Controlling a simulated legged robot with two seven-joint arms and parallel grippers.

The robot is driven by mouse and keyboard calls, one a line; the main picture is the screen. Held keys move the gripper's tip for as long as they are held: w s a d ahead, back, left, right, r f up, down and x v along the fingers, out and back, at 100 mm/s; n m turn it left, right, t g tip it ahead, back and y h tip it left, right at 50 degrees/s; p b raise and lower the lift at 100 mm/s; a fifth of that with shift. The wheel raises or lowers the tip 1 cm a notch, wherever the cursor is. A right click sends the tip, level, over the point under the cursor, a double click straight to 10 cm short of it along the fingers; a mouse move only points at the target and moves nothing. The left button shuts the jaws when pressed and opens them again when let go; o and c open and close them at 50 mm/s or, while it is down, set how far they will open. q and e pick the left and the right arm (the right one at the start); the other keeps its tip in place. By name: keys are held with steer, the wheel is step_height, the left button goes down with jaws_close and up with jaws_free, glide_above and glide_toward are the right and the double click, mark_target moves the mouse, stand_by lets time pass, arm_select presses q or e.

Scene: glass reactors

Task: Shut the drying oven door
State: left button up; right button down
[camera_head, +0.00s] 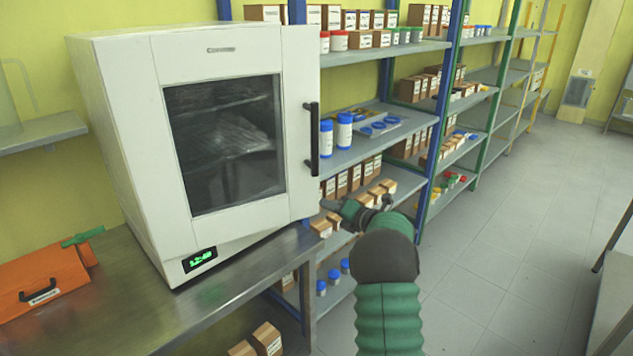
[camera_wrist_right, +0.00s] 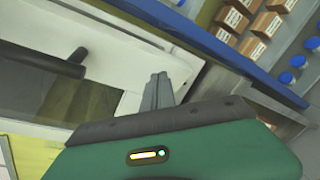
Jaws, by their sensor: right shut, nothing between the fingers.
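The drying oven (camera_head: 120,130) is a white box on a metal bench, with a green display at its lower front. Its door (camera_head: 235,65) has a dark window and a black vertical handle (camera_head: 312,138) on the right. The door's right side stands slightly out from the body, so it looks a little ajar. My right gripper (camera_head: 328,204) is shut and empty, beside the door's lower right edge and below the handle. In the right wrist view its fingertips (camera_wrist_right: 158,88) lie over the white door frame; contact is unclear. My left gripper is out of view.
A blue-posted shelf rack (camera_head: 385,150) with boxes and blue-capped bottles stands close behind my right gripper. An orange case (camera_head: 45,285) lies on the metal bench (camera_head: 140,305) at the left. The floor (camera_head: 500,220) on the right is clear.

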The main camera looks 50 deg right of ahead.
steer(key=s+a+r+m+t+h+p, duration=0.1)
steer(key=s+a+m+h+p, duration=0.1)
steer(key=s+a+m+p, duration=0.4)
steer(key=m+h, duration=0.2)
steer(key=m, duration=0.2)
glide_toward(307, 198)
steer(key=x, duration=0.4)
steer(key=p+x, duration=0.1)
steer(key=x, duration=0.1)
steer(key=shift+w+r+p, duration=0.3)
steer(key=shift+w+p, duration=0.1)
steer(key=shift+w+d, duration=0.1)
steer(key=shift+w, duration=0.35)
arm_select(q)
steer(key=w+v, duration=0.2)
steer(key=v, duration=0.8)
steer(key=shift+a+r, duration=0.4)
arm_select(e)
steer(key=shift+d+f, duration=0.1)
steer(key=shift+f, duration=0.05)
steer(key=shift+d, duration=0.1)
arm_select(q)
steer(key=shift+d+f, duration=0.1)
arm_select(e)
steer(key=shift+d+f, duration=0.1)
